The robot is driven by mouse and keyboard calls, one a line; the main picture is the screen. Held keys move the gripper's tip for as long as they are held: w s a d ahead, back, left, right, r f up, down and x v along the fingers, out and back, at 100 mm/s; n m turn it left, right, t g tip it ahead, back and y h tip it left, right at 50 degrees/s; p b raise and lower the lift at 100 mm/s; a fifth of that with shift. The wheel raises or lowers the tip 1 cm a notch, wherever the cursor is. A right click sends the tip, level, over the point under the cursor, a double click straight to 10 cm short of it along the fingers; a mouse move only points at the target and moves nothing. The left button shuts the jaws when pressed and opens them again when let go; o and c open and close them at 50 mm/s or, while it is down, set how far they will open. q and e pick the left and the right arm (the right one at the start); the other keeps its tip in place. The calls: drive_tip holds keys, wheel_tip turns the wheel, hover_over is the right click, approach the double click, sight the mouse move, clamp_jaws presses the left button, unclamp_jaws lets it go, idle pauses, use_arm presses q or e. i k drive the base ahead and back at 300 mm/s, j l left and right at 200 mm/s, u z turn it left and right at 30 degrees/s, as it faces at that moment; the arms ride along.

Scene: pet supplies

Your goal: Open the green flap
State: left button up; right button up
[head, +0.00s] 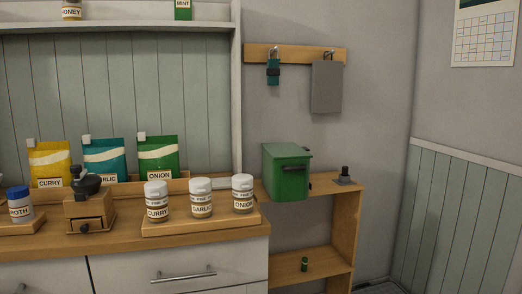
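A green box (270,165) stands on the wooden shelf unit to the right of the counter. The green flap appears to be its front panel (290,184), which looks closed, with a dark strip or handle along its upper part. A small dark part sticks out at the box's upper right. The inside of the box is hidden. Neither of my grippers is in view.
The counter's right end carries a tray with three labelled jars (201,198). A hook rail (262,53) hangs above the box.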

sight(286, 150)
drive_tip(key=i+l+u, duration=0.2)
drive_tip(key=l+u, duration=0.25)
drive_tip(key=l, duration=0.95)
drive_tip(key=l+u, duration=0.5)
drive_tip(key=l, duration=0.85)
drive_tip(key=k, duration=0.05)
